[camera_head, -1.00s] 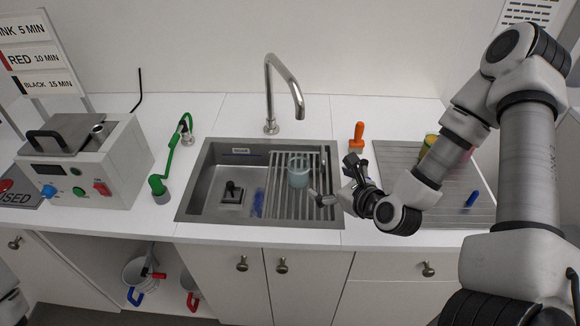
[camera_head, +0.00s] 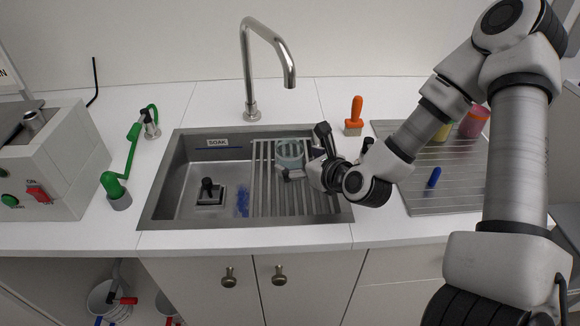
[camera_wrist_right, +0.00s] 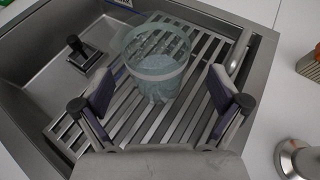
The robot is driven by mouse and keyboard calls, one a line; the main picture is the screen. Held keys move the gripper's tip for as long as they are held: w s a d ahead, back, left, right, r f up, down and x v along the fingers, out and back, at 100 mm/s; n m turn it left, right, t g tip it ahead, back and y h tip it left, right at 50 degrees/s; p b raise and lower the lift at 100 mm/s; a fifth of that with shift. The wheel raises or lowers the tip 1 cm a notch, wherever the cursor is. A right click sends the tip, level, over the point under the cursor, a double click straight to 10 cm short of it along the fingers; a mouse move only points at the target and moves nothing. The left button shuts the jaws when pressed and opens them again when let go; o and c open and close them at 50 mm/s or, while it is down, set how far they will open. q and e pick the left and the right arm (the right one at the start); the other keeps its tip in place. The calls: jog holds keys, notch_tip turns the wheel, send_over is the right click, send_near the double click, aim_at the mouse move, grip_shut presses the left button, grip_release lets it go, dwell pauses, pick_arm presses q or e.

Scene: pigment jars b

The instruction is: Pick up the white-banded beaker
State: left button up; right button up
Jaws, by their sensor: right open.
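The beaker (camera_head: 289,152) is clear glass with a pale whitish band and stands upright on the slatted rack (camera_head: 285,205) in the right part of the sink. It also shows in the right wrist view (camera_wrist_right: 155,68), just ahead of the fingers and roughly centred between them. My right gripper (camera_head: 306,157) is open and empty, reaching in from the right beside the beaker. In the right wrist view its two pads (camera_wrist_right: 160,90) are spread wide, with no clear contact on the glass. My left gripper is not in view.
The steel faucet (camera_head: 250,95) rises behind the sink. A black-handled block (camera_head: 209,194) and blue marks lie on the sink floor at left. An orange-handled tool (camera_head: 355,115) stands behind right. A ridged drainboard (camera_head: 430,200) holds coloured jars and a blue item.

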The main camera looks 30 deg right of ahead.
jog(key=x, duration=0.4)
jog(key=shift+w+a+f, duration=0.1)
jog(key=shift+w+a, duration=0.1)
jog(key=shift+a, duration=0.05)
jog(key=shift+s+d, duration=0.1)
jog(key=shift+s, duration=0.1)
jog(key=shift+c, duration=1.3)
jog(key=c, duration=1.1)
